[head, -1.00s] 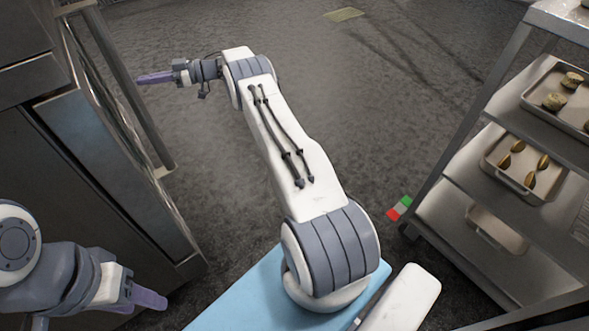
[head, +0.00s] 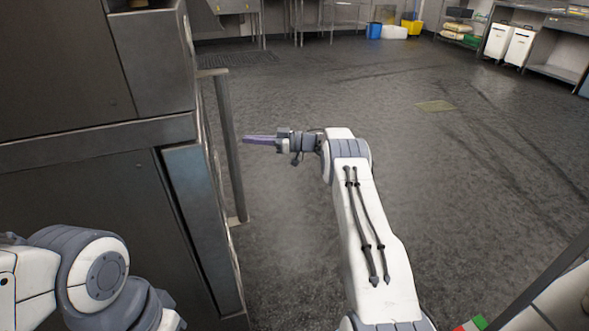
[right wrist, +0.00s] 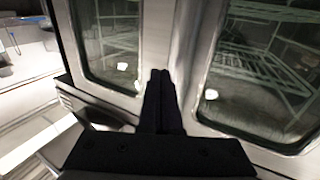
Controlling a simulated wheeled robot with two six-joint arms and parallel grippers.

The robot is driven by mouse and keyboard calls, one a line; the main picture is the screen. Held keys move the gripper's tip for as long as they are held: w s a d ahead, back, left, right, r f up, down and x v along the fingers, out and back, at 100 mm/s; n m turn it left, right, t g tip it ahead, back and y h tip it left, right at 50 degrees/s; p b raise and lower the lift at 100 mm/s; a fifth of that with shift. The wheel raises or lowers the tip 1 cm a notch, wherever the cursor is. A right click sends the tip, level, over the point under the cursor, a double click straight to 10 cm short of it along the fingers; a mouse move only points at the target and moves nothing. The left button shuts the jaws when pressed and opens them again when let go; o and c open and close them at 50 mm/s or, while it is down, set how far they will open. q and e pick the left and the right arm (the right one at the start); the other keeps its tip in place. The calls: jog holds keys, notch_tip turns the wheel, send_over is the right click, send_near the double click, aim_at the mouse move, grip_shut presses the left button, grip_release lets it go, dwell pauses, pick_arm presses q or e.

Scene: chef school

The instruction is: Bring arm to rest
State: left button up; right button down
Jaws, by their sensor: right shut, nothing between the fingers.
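My right arm (head: 375,230) stretches forward from the bottom of the head view, then bends left at the wrist. My right gripper (head: 260,140) points left and is shut and empty, its purple fingers near the upright handle bar of a steel cabinet; whether they touch it is unclear. In the right wrist view its dark fingers (right wrist: 160,74) lie together in front of a steel frame between two glass panes. My left arm (head: 95,275) is bent at the lower left, its gripper out of sight below the picture.
The steel cabinet (head: 75,210) with its handle bar (head: 231,150) fills the left side. The grey floor (head: 450,180) is open ahead and to the right. Blue and yellow bins (head: 411,24) and white bins (head: 520,45) stand far back.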

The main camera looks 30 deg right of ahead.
jog(key=p+v, duration=0.1)
jog(key=v, duration=0.6)
jog(key=w+a+r+m+t+h, duration=0.3)
jog(key=w+r+m+t+h, duration=0.25)
jog(key=r+h, duration=0.35)
jog(key=s+a+f+m+g+h, duration=0.2)
jog(key=s+a+f+g, duration=0.15)
jog(key=s, duration=0.95)
jog(key=s+a+f+m+g+h, duration=0.25)
jog(key=s+f+g, duration=0.2)
jog(key=s, duration=0.85)
jog(key=s+a+f+m+g+h, duration=0.1)
jog(key=s+a+f+g+h, duration=0.2)
jog(key=s, duration=0.9)
jog(key=s+a+r+n+g+y, duration=0.1)
jog(key=s+a+r+n+g, duration=0.2)
jog(key=s+a, duration=0.45)
jog(key=s+a+r+n+g+y, duration=0.2)
jog(key=s+a+r+n, duration=0.15)
jog(key=s+a, duration=0.4)
notch_tip(320, 180, up, 31)
jog(key=p, duration=3.1)
jog(key=shift+s+f, duration=0.2)
jog(key=shift+s, duration=0.15)
